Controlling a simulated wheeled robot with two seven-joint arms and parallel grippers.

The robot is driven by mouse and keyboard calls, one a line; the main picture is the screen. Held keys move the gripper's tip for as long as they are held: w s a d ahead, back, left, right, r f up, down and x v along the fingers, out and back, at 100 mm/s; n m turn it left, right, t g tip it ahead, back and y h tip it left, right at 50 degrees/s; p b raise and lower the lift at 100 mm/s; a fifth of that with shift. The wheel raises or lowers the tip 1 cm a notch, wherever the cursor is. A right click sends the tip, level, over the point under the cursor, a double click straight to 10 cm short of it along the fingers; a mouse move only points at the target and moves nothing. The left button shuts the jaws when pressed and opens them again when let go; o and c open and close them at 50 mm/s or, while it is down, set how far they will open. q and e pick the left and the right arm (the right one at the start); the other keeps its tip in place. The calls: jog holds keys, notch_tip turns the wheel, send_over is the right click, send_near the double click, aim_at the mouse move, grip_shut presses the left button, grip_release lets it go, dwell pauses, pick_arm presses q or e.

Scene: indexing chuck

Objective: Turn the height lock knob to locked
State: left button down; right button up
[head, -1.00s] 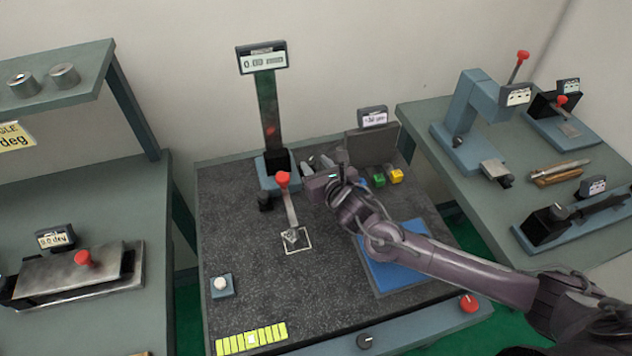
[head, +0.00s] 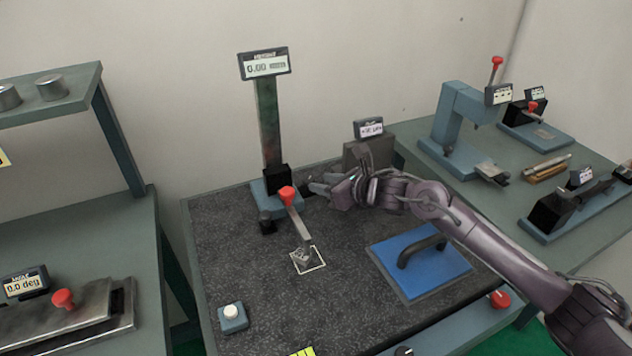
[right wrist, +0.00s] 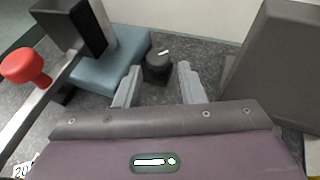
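A dark round knob with a white mark (right wrist: 157,66) stands beside the blue base (right wrist: 112,65) of the height stand in the right wrist view; it appears to be the height lock knob. My right gripper (right wrist: 155,83) is open, with one finger on each side of the knob's image and a gap to both. I cannot tell how deep the fingers reach. In the head view my right gripper (head: 318,183) is just right of the stand's blue base (head: 262,190). The stand's display (head: 265,65) reads 0.00. My left gripper is not in view.
A lever with a red ball (head: 287,194) reaches forward from the stand; it is left of my gripper in the wrist view (right wrist: 25,63). A grey block (head: 372,152) stands to the right. A blue plate with a handle (head: 420,280) lies in front.

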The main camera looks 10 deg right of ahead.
jog(key=x, duration=0.2)
jog(key=shift+w+a, duration=0.15)
jog(key=shift+a, duration=0.1)
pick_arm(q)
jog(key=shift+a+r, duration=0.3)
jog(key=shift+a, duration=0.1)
pick_arm(e)
jog(key=shift+w+a+f, duration=0.2)
jog(key=shift+w+f, duration=0.05)
jog(key=shift+w, duration=0.1)
jog(key=c, duration=0.7)
jog(key=shift+o, duration=0.2)
jog(key=shift+s+a+f+m+h+b, duration=0.15)
jog(key=shift+m+h+b, duration=0.2)
jog(key=shift+m+h, duration=0.2)
jog(key=shift+a+m+t+h+b, duration=0.2)
jog(key=shift+m+t+h+b, duration=0.55)
jog(key=shift+h+b, duration=0.15)
jog(key=shift+a+m+t+h+b, duration=0.1)
jog(key=shift+m+t+h+b, duration=0.15)
jog(key=shift+m+h+b, duration=0.65)
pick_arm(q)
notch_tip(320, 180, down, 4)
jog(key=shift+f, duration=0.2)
